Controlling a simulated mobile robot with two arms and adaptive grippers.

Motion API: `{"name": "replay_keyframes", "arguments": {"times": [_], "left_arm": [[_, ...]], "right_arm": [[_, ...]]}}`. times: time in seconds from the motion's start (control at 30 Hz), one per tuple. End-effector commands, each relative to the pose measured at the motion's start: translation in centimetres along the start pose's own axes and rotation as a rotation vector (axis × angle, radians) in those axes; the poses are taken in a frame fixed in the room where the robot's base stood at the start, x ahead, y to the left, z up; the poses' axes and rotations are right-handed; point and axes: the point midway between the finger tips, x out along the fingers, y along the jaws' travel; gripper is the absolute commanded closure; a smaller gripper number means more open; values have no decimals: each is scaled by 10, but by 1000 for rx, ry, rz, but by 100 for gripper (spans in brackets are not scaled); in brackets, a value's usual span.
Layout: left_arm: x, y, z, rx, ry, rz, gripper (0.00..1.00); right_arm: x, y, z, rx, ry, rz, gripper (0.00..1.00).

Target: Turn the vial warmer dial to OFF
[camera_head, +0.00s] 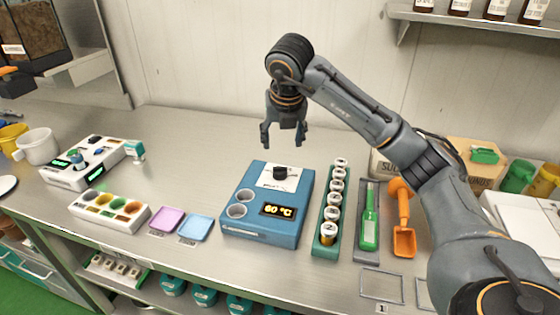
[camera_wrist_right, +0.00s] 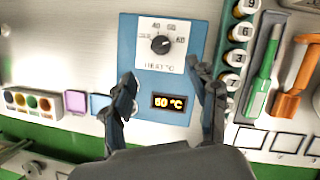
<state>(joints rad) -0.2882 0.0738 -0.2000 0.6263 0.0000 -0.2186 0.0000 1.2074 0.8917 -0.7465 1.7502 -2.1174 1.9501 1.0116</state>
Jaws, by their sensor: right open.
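The vial warmer (camera_head: 262,236) is a blue box on the steel bench, with two round wells on its left. Its display (camera_head: 277,210) reads 60 °C in yellow. The black dial (camera_head: 280,173) sits on a white scale plate at the back of its top. In the right wrist view the dial (camera_wrist_right: 160,44) is clear of the fingers; its scale print is too small to read surely. My right gripper (camera_head: 283,142) is open and empty, above and behind the dial, pointing down. Its fingers (camera_wrist_right: 164,92) straddle the warmer in the wrist view, touching nothing. My left gripper is not seen.
A rack of numbered vials (camera_head: 330,215) stands close right of the warmer, then a green tool (camera_head: 369,222) and an orange scoop (camera_head: 403,235). Pink (camera_head: 167,221) and blue (camera_head: 195,228) trays lie left. The bench behind the warmer's left is clear.

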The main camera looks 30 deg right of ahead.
Motion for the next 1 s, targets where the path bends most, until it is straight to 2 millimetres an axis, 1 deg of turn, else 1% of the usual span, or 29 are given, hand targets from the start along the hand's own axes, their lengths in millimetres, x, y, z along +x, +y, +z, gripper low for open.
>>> {"name": "replay_keyframes", "arguments": {"times": [0.2, 0.3, 0.47, 0.6, 0.73, 1.0], "left_arm": [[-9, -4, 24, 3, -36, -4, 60], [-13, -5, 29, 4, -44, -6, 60], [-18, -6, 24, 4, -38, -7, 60], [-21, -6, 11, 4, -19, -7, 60], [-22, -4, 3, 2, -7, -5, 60], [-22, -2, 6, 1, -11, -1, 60]], "right_arm": [[40, -1, 0, 0, 4, -3, 41], [63, -1, -1, 1, 6, -4, 41], [94, -1, 0, 0, 3, -2, 41], [114, -1, 0, 1, 2, -2, 41], [124, 0, 0, -1, 0, 0, 41], [128, 0, 0, -1, -1, 0, 41]]}}
